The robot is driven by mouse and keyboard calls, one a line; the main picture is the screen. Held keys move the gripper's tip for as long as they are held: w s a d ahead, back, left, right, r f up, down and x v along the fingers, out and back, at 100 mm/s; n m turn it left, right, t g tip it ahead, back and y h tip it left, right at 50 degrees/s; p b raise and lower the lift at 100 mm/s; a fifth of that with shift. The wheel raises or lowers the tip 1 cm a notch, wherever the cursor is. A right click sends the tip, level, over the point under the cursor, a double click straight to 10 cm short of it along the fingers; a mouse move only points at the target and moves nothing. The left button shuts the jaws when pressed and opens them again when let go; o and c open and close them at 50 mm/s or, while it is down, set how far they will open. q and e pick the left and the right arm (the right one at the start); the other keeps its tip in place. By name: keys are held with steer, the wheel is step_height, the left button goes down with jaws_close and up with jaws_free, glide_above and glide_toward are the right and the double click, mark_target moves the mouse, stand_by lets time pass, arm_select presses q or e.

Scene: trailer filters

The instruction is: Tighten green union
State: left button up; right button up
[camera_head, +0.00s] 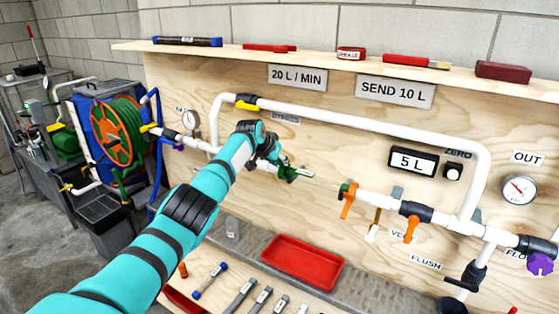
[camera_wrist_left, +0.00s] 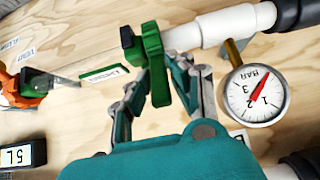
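A green union (camera_wrist_left: 152,62) sits on the end of a white pipe in the left wrist view, its green wing pointing down between my fingers. In the head view it shows partly as a green piece (camera_head: 284,171) just beyond my left gripper (camera_head: 272,158). In the wrist view the fingers of my left gripper (camera_wrist_left: 160,78) straddle the wing closely, one on each side. I cannot tell whether both fingers press on it. Another green fitting (camera_head: 345,189) with an orange handle is across a gap to the right. My right gripper is not in view.
A pressure gauge (camera_wrist_left: 255,93) stands close beside the union. A white bypass pipe (camera_head: 370,122) runs above. A red tray (camera_head: 301,262) lies on the bench below, with several tools at its left. A shelf (camera_head: 330,57) runs along the top of the wooden board.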

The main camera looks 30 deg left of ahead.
arm_select(q)
steer(key=o, duration=0.3)
steer(key=shift+w+f, duration=0.1)
steer(key=shift+w, duration=0.05)
steer(key=shift+v, duration=0.8)
steer(key=v, duration=1)
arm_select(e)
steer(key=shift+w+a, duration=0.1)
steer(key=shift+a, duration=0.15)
arm_select(q)
steer(key=shift+d, duration=0.1)
